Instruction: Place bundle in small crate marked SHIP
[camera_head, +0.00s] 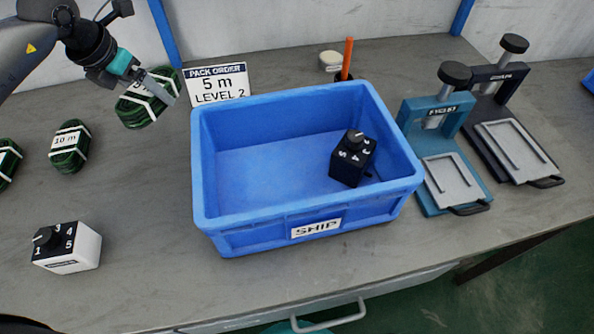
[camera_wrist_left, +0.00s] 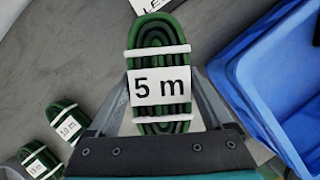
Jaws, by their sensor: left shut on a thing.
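My left gripper (camera_head: 152,88) is shut on a green coiled cable bundle (camera_head: 138,109) with white ties, at the back left of the bench. In the left wrist view this bundle (camera_wrist_left: 160,55) sits between the fingers and its label reads 5 m. The blue crate marked SHIP (camera_head: 262,232) stands to the right of the gripper. The crate holds a black box with a dial (camera_head: 352,158) at its right side. The crate's blue wall (camera_wrist_left: 238,75) shows at the right in the left wrist view. My right gripper is not in view.
A sign reading PACK ORDER, 5 m, LEVEL 2 (camera_head: 217,83) stands behind the crate. Other green bundles (camera_head: 70,147) lie at the left. A white dial box (camera_head: 68,248) is at the front left. Teal (camera_head: 442,165) and black (camera_head: 512,140) presses stand right of the crate.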

